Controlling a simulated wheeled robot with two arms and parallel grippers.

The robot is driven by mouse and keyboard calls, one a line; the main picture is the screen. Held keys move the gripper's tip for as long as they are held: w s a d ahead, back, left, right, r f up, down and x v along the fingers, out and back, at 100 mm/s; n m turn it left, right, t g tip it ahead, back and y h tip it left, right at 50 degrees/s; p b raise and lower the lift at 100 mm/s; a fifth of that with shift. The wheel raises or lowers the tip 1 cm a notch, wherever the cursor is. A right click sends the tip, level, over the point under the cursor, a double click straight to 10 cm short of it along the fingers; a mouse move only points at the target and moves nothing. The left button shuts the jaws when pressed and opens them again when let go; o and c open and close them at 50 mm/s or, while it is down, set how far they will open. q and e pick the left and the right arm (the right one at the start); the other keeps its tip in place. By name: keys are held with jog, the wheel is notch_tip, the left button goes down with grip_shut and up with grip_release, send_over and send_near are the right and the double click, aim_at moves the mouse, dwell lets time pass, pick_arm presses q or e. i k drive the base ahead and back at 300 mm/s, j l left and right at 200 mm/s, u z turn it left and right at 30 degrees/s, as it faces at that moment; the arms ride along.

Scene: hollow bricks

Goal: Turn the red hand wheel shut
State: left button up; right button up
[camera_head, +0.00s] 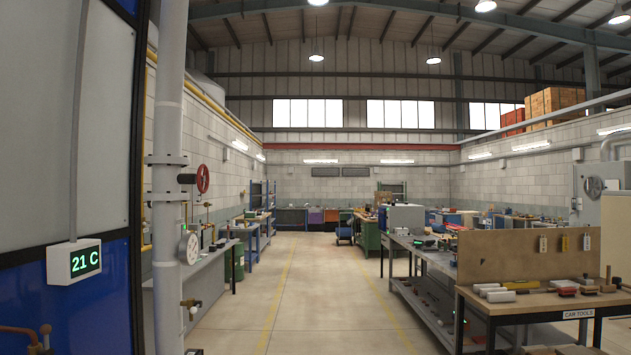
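The red hand wheel (203,179) is on the left, mounted on a dark valve stem that sticks out from the thick grey vertical pipe (168,120). I see the wheel nearly edge-on, at about the height of the pipe flange. A round pressure gauge (188,248) sits lower on the same pipe; its reading is too small to tell. A small brass tap (191,304) is below the gauge. Neither of my grippers is in view, and nothing touches the wheel.
A blue and grey cabinet wall (95,200) with a "21 C" display (73,261) fills the near left. Workbenches line both sides; a "CAR TOOLS" bench (540,303) stands at the near right. The floor aisle (310,290) between yellow lines is clear.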

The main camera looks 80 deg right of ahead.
aim_at(199, 179)
jog(key=z, duration=1.9)
jog(key=i+l+u, duration=0.1)
jog(key=i, duration=0.3)
